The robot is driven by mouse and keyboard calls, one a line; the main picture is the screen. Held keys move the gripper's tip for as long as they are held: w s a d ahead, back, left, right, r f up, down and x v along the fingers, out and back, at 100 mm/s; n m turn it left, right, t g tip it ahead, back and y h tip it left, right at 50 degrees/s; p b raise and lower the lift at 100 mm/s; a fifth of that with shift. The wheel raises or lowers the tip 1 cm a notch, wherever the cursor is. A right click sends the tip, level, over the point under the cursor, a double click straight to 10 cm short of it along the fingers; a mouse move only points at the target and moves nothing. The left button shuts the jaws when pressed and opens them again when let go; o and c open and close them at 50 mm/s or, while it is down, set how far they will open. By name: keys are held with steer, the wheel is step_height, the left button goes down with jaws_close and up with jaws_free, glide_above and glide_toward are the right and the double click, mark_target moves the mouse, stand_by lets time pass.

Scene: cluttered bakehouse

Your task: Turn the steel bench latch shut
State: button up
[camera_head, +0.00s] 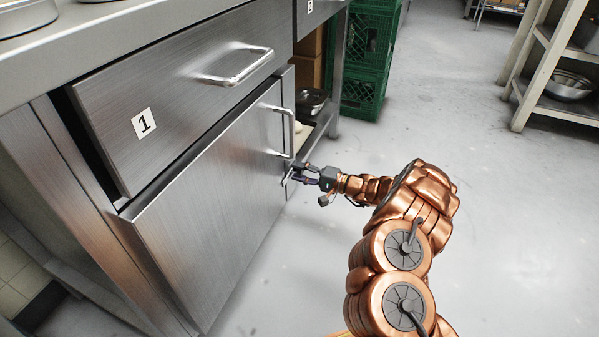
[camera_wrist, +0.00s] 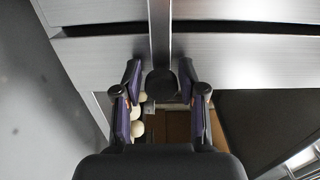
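The steel latch (camera_head: 287,178) is a small bright piece at the right edge of the steel cabinet door (camera_head: 205,205), below the door's upright bar handle (camera_head: 278,132). My gripper (camera_head: 298,176) is right at the latch, reaching in from the right, and its fingers hide part of it. In the wrist view, my gripper's (camera_wrist: 160,90) two dark fingers are spread apart, with a dark rounded piece between their tips. I cannot tell whether that piece is the latch, or whether the fingers touch the latch.
A drawer (camera_head: 185,105) marked 1 with a bar handle is above the door. Green crates (camera_head: 365,60) stand beyond the bench. A shelf rack with a steel bowl (camera_head: 568,85) is at the far right. The grey floor is clear.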

steer(key=shift+o, duration=1)
steer(key=v, duration=1.2)
steer(key=shift+w, duration=0.1)
